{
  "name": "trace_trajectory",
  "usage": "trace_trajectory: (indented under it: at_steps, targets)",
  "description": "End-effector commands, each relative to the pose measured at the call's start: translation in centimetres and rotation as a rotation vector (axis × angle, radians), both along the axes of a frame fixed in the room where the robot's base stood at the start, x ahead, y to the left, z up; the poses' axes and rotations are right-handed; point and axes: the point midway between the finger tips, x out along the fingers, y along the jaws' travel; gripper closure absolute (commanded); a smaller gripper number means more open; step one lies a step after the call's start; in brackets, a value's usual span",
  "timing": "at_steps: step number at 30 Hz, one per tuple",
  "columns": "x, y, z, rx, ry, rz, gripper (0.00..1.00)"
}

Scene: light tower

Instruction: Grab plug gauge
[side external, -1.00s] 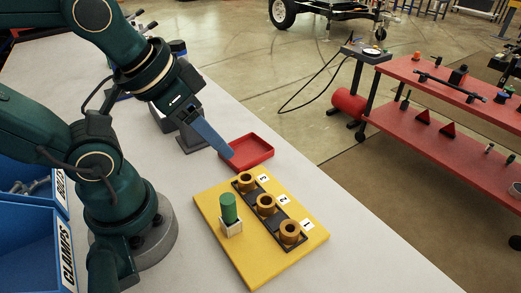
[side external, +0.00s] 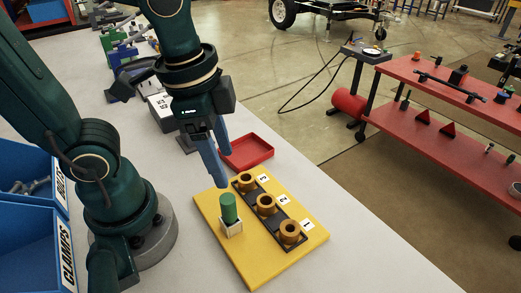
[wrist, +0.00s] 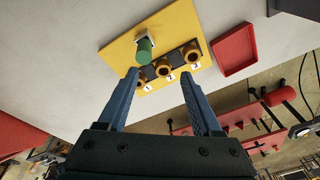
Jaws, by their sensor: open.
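The plug gauge, a green cylinder (side external: 229,206), stands upright in a small white block (side external: 232,228) on the left part of the yellow board (side external: 262,268). It also shows in the wrist view as a green cylinder (wrist: 144,50) beyond my fingertips. My gripper (side external: 223,170) is open and empty, with blue fingers pointing down, above and behind the green cylinder and apart from it. In the wrist view my gripper (wrist: 160,75) has its two fingers spread wide, with the board between and past their tips.
Several brass rings sit in a dark strip beside labels 1, 2 and 3; the ring by label 1 (side external: 289,233) is nearest. A red tray (side external: 247,153) lies behind the board. Blue bins (side external: 30,235) stand at the left. The grey table right of the board is clear.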

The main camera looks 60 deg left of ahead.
Motion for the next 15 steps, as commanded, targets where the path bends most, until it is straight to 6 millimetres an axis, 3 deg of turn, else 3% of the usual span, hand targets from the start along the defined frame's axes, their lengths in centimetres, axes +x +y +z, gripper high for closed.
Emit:
trace_trajectory:
  at_steps: [5,15]
  targets:
    - [-0.3,-1.5,-1.6,0.035,0.130,-0.147,0.33]
    - [-0.8,-2.0,-4.1,0.047,0.174,-0.180,0.33]
